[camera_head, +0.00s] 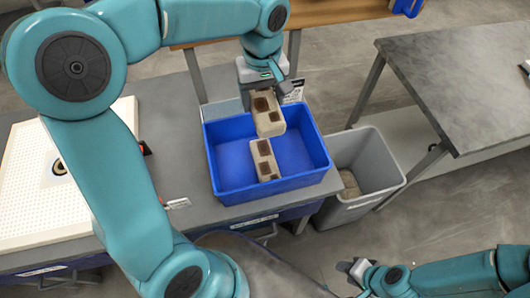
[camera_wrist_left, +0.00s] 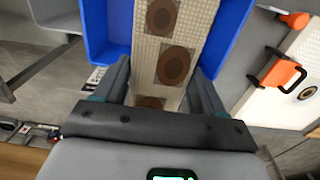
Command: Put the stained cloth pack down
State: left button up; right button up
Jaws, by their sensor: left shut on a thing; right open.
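A beige stained cloth pack (camera_head: 267,124) with dark brown patches is in my left gripper (camera_head: 264,88), over the far middle part of an open blue tub (camera_head: 225,190). In the left wrist view the pack (camera_wrist_left: 201,20) runs between the two fingers of my left gripper (camera_wrist_left: 158,85), which are shut on it. A second beige stained piece (camera_head: 259,158) shows inside the tub, nearer the front. Whether the held pack touches it or the tub floor cannot be told. My right gripper (camera_head: 357,270) is open and empty at the bottom, away from the tub.
A grey bin (camera_head: 348,209) with something brown inside stands right of the tub. The tub is on a grey bench (camera_head: 185,150). A white perforated board (camera_head: 30,205) lies left, and a grey table (camera_head: 465,80) stands right. An orange-handled object (camera_wrist_left: 278,75) shows in the wrist view.

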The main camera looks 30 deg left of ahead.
pick_arm(q)
send_over(263, 152)
jog(key=f, duration=1.4)
jog(key=shift+s+d+f+p, duration=0.1)
jog(key=shift+s+f+p, duration=0.1)
jog(key=shift+p, duration=0.1)
jog(key=shift+w+f, duration=0.15)
jog(key=shift+f, duration=2.3)
jog(key=shift+f, duration=0.15)
jog(key=o, duration=1.1)
notch_tip(263, 152, up, 12)
jog(key=shift+r, duration=0.2)
